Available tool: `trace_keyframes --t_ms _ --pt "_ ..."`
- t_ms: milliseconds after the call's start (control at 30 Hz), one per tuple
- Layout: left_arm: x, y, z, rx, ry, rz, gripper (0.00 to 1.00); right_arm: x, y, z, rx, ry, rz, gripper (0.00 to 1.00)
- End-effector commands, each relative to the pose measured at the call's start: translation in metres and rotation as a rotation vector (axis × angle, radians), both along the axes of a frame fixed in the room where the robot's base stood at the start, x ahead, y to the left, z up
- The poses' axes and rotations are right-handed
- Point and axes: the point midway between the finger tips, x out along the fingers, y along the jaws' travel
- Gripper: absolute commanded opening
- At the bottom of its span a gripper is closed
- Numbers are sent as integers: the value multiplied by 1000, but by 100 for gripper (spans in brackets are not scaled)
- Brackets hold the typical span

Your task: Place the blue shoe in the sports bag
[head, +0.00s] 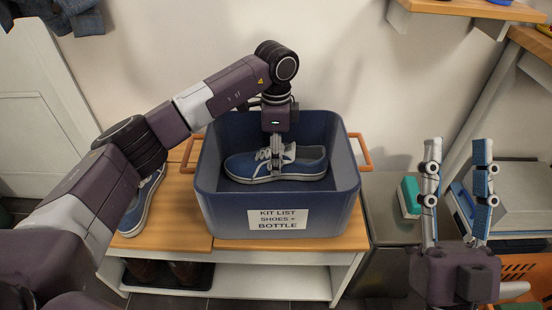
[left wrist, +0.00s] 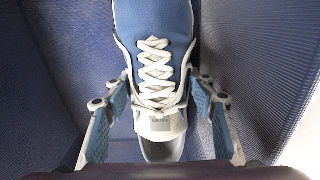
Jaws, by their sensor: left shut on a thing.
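A blue shoe (head: 305,168) with white laces and a white sole lies level inside the blue fabric bag (head: 215,215), close to the bag's floor. The bag has tan handles and a label reading "KIT LIST SHOES + BOTTLE". My left gripper (head: 276,165) reaches down into the bag and is shut on this shoe, its fingers at the laces. In the left wrist view the shoe (left wrist: 155,20) sits between the two fingers. A second blue shoe (head: 138,208) is on the bench left of the bag, partly hidden by my left arm. My right gripper (head: 457,150) is open and empty at the right.
The bag stands on a wooden bench (head: 180,235) with a lower shelf. To the right are a grey cabinet (head: 385,225) with a green and white block (head: 409,197), a grey case and an orange basket (head: 525,272). A wooden shelf is at upper right.

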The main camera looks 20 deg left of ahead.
Motion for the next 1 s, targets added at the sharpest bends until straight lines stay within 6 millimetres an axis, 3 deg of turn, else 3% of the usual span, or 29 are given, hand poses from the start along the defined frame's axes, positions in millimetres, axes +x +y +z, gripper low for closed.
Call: trace_keyframes --t_ms 433,467,500,900,1000 --pt "0 0 -6 0 -2 0 16 -5 -1 5 10 -31 2 40" --pt "0 0 -7 0 -1 0 53 -5 -1 5 9 -30 2 40" --pt "0 0 -7 0 -1 0 58 -5 -1 5 9 -30 2 40" --pt "0 0 -1 0 -1 0 59 -5 -1 6 8 -29 1 40" --pt "1 0 7 0 -2 0 59 6 1 -4 -10 37 -2 40"
